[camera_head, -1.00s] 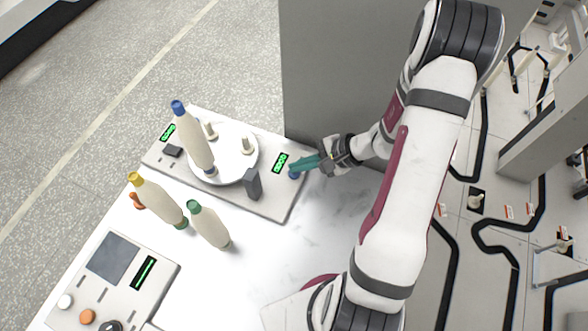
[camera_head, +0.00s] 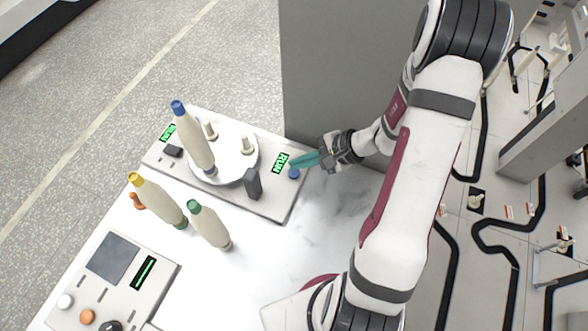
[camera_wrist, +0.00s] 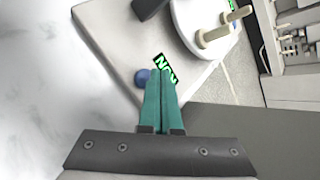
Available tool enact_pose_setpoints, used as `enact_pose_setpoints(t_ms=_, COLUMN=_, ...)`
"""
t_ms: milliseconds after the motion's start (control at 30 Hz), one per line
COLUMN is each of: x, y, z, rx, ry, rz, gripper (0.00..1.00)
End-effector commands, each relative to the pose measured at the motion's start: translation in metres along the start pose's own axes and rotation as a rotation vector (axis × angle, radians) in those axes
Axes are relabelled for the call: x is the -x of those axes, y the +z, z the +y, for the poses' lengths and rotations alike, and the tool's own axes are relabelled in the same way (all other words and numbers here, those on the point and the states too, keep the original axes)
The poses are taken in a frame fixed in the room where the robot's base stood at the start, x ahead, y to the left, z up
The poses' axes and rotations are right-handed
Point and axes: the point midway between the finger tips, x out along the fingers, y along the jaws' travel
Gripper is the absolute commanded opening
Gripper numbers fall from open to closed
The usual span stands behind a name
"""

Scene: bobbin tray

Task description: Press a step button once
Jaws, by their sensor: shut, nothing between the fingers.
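A blue step button (camera_head: 294,173) sits near the right end of the grey machine base (camera_head: 275,207), beside a small green-lit display (camera_head: 281,163) that seems to read RUN. My gripper (camera_head: 293,163) has teal fingers, shut and empty, with the tips over the base close to the button. In the wrist view the fingertips (camera_wrist: 161,72) lie just right of the blue button (camera_wrist: 142,76) and below the display (camera_wrist: 165,69).
A white turntable (camera_head: 233,170) on the base carries a blue-capped bobbin (camera_head: 193,138) and bare pegs. A dark grey block (camera_head: 253,184) stands near its edge. A control panel (camera_head: 120,280) is at lower left.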

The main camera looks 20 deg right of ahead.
Motion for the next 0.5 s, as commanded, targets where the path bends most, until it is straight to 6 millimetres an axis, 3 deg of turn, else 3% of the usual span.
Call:
enact_pose_setpoints(t_ms=167, x=0.002, y=0.001, z=-0.002, rx=0.0, ry=-0.001, rz=0.001, gripper=0.0)
enact_pose_setpoints(t_ms=500, x=0.025, y=0.018, z=-0.019, rx=0.003, ry=-0.001, rz=0.001, gripper=0.0)
